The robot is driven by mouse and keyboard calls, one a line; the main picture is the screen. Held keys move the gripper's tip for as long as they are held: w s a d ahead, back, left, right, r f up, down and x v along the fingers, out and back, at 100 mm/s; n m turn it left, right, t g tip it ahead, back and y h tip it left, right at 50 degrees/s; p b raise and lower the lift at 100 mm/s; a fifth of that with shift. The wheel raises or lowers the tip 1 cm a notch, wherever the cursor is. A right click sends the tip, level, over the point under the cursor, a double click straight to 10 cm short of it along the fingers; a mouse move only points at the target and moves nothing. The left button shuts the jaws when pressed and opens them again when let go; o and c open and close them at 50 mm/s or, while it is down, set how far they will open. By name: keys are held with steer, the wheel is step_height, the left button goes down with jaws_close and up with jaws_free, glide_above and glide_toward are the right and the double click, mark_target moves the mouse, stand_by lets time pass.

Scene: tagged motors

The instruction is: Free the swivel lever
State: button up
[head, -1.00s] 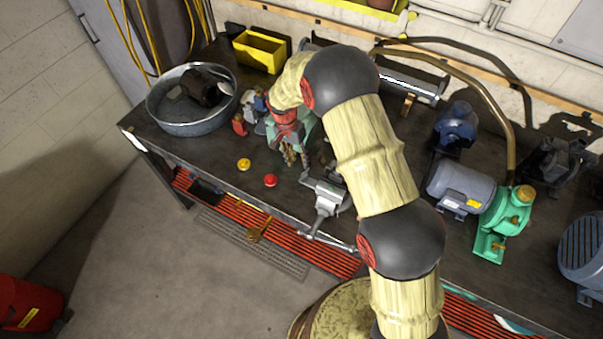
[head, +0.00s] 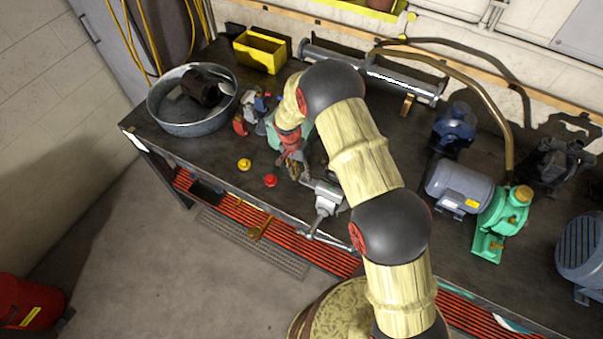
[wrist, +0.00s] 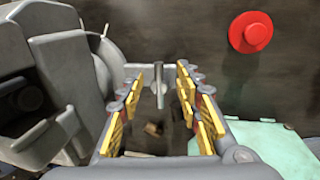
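A grey bench vise (head: 326,196) stands at the front edge of the workbench; it fills the left of the wrist view (wrist: 48,85). A short grey rod with a crosspiece, which looks like the swivel lever (wrist: 158,82), sticks out from the vise's base. My gripper (wrist: 161,106) is open, with yellow-padded fingers on either side of the line to the lever. The lever shows between the fingertips; contact is not visible. In the head view my gripper (head: 295,172) is just left of the vise, and the lever cannot be made out there.
A red button (head: 270,181) and a yellow button (head: 244,165) are left of my gripper. A round metal tub (head: 188,128) stands at the bench's left end. Motors, including a grey one (head: 460,186), stand right of my arm. The bench (head: 215,160) is clear around the buttons.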

steer(key=shift+c, duration=1.4)
jaws_close()
steer(key=shift+n+b, duration=0.45)
steer(key=shift+n, duration=0.05)
steer(key=shift+s+d+f+n+b, duration=0.1)
steer(key=shift+s+f+n+b, duration=0.05)
steer(key=shift+n+b, duration=0.75)
steer(key=n, duration=0.1)
steer(key=n+t+b, duration=0.1)
steer(key=n, duration=0.1)
steer(key=n+b, duration=0.1)
steer(key=shift+s+d+n, duration=0.15)
steer(key=shift+d+n, duration=0.1)
steer(key=shift+n, duration=0.15)
steer(key=n, duration=0.1)
steer(key=n+t+b, duration=0.1)
steer(key=n, duration=0.3)
steer(key=shift+d+b, duration=0.3)
steer(key=shift+d, duration=0.05)
steer(key=n, duration=0.3)
steer(key=n+t+p, duration=0.1)
steer(key=n, duration=0.1)
steer(key=shift+d+r+y, duration=0.2)
steer(key=shift+d+y, duration=0.1)
steer(key=shift+n, duration=0.3)
